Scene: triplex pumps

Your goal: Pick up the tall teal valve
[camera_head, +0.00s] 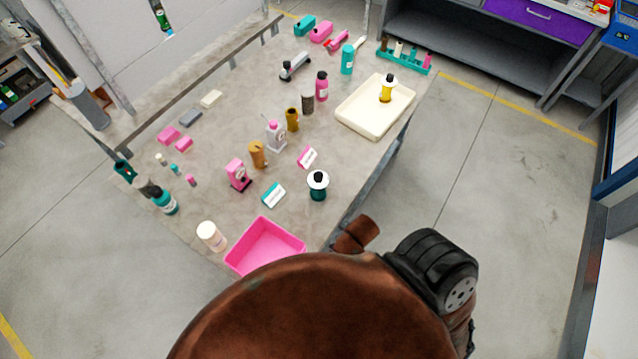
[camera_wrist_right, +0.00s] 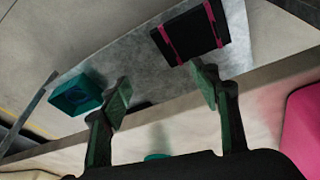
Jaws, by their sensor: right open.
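A dark teal piece with a white collar and black top (camera_head: 317,187) stands upright near the front right edge of the table in the head view; it looks like the tall teal valve, though I cannot be sure. My right gripper (camera_wrist_right: 163,93) shows in the right wrist view with its two fingers apart and nothing between the tips. A sliver of teal (camera_wrist_right: 157,156) shows low between the fingers; I cannot tell what it belongs to. Neither gripper shows in the head view.
A pink bin (camera_head: 265,247) sits at the table's near edge, with teal and pink cards beyond it. A cream tray (camera_head: 352,112) holds a yellow piece (camera_head: 386,92). Bottles and small parts crowd the grey table (camera_head: 225,130). The wrist view shows a teal box (camera_wrist_right: 76,96).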

